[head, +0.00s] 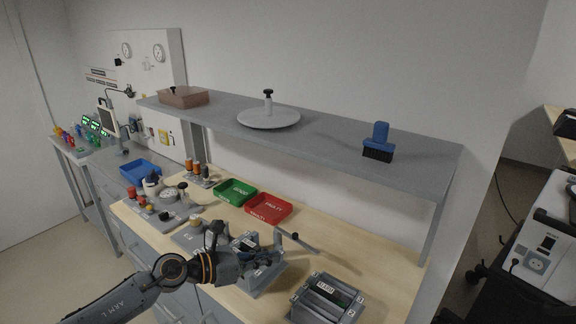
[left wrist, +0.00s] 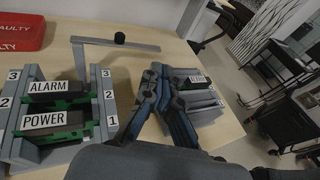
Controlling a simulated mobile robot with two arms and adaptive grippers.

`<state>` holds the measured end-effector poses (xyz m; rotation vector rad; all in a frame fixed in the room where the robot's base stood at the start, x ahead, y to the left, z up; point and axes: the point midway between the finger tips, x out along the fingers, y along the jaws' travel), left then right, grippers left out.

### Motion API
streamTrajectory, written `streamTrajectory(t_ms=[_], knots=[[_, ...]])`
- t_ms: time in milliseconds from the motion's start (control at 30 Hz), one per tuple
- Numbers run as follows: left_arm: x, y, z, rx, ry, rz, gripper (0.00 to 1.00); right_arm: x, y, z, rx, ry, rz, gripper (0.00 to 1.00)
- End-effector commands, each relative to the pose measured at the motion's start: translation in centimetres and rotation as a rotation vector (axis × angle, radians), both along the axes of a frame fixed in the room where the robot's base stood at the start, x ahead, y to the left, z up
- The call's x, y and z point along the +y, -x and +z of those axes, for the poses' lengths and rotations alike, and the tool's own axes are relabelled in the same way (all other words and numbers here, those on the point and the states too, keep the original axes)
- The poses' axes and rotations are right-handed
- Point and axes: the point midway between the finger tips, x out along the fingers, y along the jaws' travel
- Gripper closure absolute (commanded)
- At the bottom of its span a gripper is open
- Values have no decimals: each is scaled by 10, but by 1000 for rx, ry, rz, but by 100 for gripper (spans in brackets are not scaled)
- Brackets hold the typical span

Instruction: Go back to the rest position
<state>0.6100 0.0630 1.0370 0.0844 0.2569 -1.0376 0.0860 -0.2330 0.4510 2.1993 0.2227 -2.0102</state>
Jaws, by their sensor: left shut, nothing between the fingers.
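My left gripper (head: 264,258) is shut and empty, over the workbench at the front of the grey slotted rack (head: 270,279). In the left wrist view its closed fingers (left wrist: 160,72) point away over the bench, between two racks. The rack on the left (left wrist: 106,104) there holds modules labelled ALARM (left wrist: 46,86) and POWER (left wrist: 44,121). The other rack (left wrist: 206,106) is partly hidden by the fingers; in the head view it stands at the front right (head: 328,299). My right gripper is not in view.
Green (head: 235,191) and red (head: 268,208) trays lie behind the gripper. The bench right of the red tray is mostly clear.

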Motion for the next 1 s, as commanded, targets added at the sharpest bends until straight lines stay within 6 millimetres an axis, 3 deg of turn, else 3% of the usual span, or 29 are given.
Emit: streamTrajectory(t_ms=[100,167,267,367,467,567,700,833,867,1000], knots=[[-24,12,20,90,250,87,100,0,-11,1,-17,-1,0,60],[-30,17,35,172,442,171,100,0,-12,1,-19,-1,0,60],[-18,21,53,357,794,350,100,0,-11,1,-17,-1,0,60],[13,27,50,566,1127,560,100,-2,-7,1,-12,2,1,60],[53,41,23,784,1431,797,100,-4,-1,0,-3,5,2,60],[92,72,-21,1001,1701,1065,100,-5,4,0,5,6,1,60],[128,140,-86,1262,1994,1464,100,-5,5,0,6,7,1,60],[141,199,-123,1404,2134,1752,100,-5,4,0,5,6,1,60],[142,211,-128,-1416,-2137,-1796,100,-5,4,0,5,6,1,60],[145,263,-148,-1297,-1910,-1762,100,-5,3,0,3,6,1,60]])
